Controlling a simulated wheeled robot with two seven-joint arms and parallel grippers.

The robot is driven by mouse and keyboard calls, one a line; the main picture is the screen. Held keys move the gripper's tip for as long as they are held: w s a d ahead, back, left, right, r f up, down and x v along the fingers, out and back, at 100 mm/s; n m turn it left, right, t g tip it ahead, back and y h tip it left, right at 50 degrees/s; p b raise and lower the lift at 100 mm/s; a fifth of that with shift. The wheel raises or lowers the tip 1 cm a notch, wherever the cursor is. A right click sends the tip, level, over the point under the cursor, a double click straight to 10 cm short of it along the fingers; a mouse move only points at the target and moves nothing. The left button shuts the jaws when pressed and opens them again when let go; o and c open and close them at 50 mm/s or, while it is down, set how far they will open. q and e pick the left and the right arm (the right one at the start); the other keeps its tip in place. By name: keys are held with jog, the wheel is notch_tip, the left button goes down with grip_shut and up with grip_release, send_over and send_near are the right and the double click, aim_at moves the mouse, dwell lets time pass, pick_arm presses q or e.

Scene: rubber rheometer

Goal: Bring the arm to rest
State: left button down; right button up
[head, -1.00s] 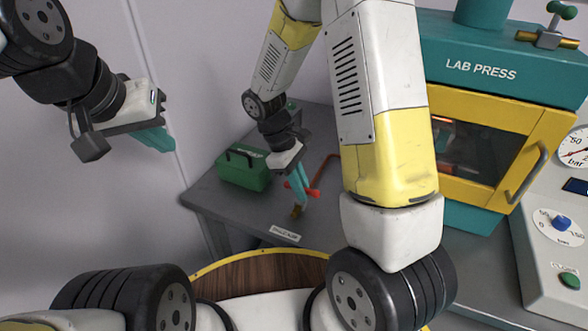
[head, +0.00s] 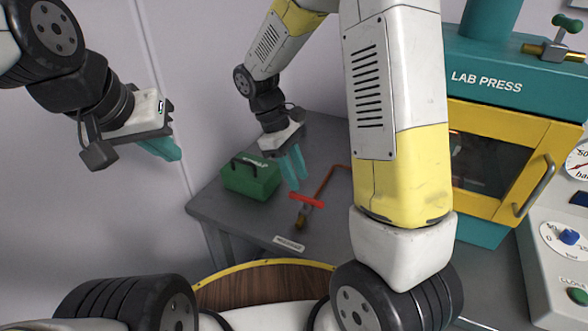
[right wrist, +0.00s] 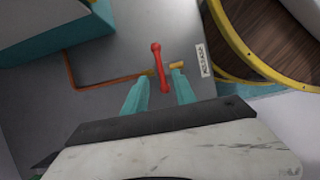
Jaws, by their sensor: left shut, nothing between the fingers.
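My right gripper (head: 292,184) is open and empty, its two teal fingers pointing down just above a red lever handle (head: 308,201). In the right wrist view the fingertips (right wrist: 160,82) stand apart, with the red lever (right wrist: 158,65) showing between and beyond them; no contact is visible. The lever sits on a brass valve (head: 301,219) on the grey table. My left gripper (head: 163,150) is shut and empty, held in the air at the left by the wall.
A green box (head: 252,178) stands on the grey table (head: 230,210), left of the valve. A copper-coloured pipe (head: 331,178) runs behind the valve. The lab press (head: 500,83) with its yellow door stands at the right. A yellow-rimmed wooden round top (head: 262,285) is in front.

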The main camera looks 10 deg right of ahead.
jog(key=shift+r, duration=0.15)
jog(key=shift+r, duration=0.2)
jog(key=s+d+r+m+t+y, duration=0.2)
jog(key=s+r+m+t+y, duration=0.1)
jog(key=r, duration=0.5)
jog(key=s+d+r+m+t+y, duration=0.2)
jog(key=s+d+r+m+t, duration=0.1)
jog(key=s+r+m+t, duration=0.2)
jog(key=s+r+m, duration=0.2)
jog(key=s+r, duration=0.1)
jog(key=s, duration=0.1)
jog(key=shift+r+t+y, duration=0.35)
jog(key=shift+t+y, duration=0.05)
jog(key=shift+d, duration=0.2)
